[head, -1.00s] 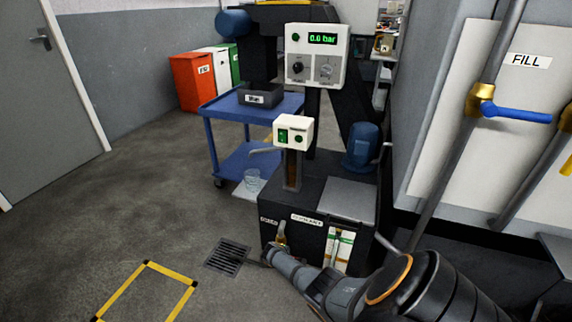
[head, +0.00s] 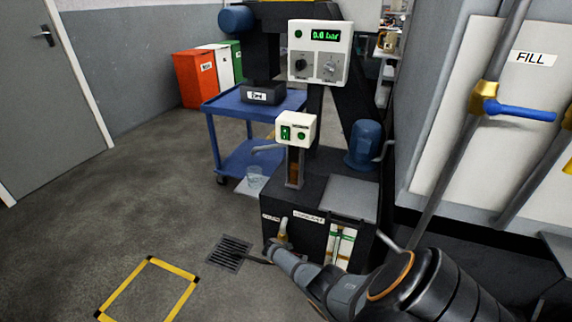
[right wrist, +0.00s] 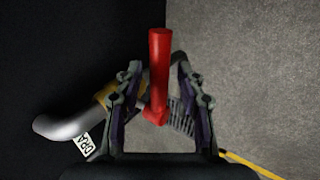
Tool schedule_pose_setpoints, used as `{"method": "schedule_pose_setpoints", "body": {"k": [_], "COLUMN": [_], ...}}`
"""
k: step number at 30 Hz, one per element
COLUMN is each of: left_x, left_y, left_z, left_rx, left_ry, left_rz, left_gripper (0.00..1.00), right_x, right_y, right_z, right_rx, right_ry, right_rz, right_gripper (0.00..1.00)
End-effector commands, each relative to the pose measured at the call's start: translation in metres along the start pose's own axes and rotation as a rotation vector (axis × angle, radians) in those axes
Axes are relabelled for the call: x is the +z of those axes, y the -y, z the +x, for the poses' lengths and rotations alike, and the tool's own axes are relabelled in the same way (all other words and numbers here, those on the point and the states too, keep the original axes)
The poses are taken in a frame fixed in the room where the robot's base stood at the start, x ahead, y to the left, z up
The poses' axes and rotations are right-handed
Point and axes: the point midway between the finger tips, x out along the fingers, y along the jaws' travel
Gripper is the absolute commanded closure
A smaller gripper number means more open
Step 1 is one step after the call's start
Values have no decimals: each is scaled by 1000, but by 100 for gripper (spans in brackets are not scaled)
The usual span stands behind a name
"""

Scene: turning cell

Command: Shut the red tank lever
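The red lever (right wrist: 159,72) shows in the right wrist view, its long handle running up the picture between the two fingers of my right gripper (right wrist: 158,78). The fingers are apart, with a gap visible on each side of the handle. A brass valve body (right wrist: 108,95) and a grey pipe (right wrist: 65,122) lie to the left of the lever. In the head view the brass valve (head: 283,238) sits low on the front of the dark tank (head: 310,200); my right arm reaches to it, and the red lever is hidden there. My left gripper is out of view.
A floor grate (head: 229,254) lies beside the tank, and a yellow floor outline (head: 150,258) is further left. A blue cart (head: 209,130) stands behind. A blue-handled fill valve (head: 520,111) is on the right wall. Open floor lies to the left.

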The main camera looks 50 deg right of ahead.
Motion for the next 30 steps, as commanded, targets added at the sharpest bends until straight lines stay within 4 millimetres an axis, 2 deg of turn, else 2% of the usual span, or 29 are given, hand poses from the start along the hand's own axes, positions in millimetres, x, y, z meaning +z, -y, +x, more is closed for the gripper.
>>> {"method": "schedule_pose_setpoints", "body": {"k": [5,8,21,25,30], "left_x": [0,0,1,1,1], "left_y": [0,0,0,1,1], "left_z": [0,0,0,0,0], "left_rx": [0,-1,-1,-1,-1], "left_ry": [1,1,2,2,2], "left_rz": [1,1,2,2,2], "left_gripper": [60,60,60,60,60], "right_x": [0,0,0,1,0], "right_y": [0,0,2,2,2], "right_z": [-12,-26,-105,-116,-119], "right_rx": [3,2,-3,-3,-3], "right_ry": [-1,-2,0,2,1], "right_rz": [1,-1,-1,-2,-2], "right_gripper": [61,61,61,61,61]}}
